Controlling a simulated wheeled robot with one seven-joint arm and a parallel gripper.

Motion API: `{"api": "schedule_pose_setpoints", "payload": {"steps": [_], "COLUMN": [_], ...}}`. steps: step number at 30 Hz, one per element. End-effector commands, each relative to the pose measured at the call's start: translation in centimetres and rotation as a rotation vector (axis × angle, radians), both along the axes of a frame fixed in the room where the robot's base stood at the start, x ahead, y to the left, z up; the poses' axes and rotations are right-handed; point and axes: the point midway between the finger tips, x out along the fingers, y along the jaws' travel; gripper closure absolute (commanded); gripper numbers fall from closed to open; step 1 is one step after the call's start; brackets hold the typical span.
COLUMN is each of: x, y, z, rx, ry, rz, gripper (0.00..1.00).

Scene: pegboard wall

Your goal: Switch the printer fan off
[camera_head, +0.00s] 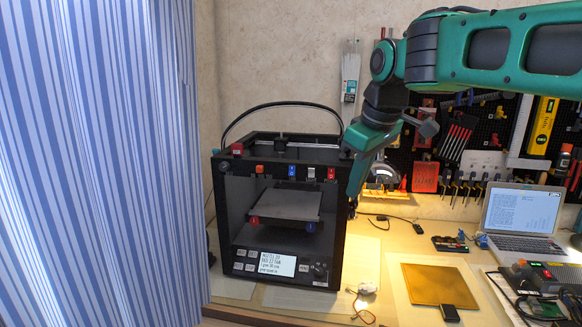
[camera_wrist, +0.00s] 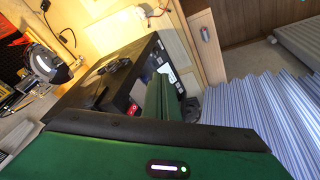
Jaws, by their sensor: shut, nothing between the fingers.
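The black box-shaped 3D printer (camera_head: 340,225) stands on the bench in the head view, with a screen (camera_head: 270,262) and buttons low on its front. Small coloured parts, red (camera_head: 331,173), blue (camera_head: 292,170) and orange (camera_head: 259,169), line its upper front edge; I cannot tell which is the fan switch. My gripper (camera_head: 355,193) is shut and empty, pointing down by the printer's front right upper corner; contact cannot be told. In the wrist view, my green fingers (camera_wrist: 164,92) reach past the printer (camera_wrist: 90,95), with a red switch-like part (camera_wrist: 104,106) beside them.
A blue striped curtain (camera_head: 90,160) hangs close on the left. A laptop (camera_head: 522,212), a copper-coloured plate (camera_head: 438,284) and electronics lie on the bench to the right. A tool pegboard is behind. A cable (camera_head: 362,308) lies right of the printer.

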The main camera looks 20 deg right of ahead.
Motion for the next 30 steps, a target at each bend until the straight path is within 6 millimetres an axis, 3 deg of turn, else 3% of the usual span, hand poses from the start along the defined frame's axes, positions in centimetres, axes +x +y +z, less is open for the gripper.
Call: {"api": "schedule_pose_setpoints", "payload": {"steps": [1,6,12,24,30], "x": [1.6,4.7,6.1,6.2,6.8], "y": [1.7,6.4,9.5,9.8,10.0], "z": [2.1,7.5,10.6,11.0,10.0], "rx": [-0.020,-0.082,-0.122,-0.128,-0.127], "ry": [-0.032,-0.124,-0.178,-0.187,-0.184], "rz": [0.091,0.338,0.484,0.504,0.503], "gripper": [1.00,1.00,1.00,1.00,1.00]}}
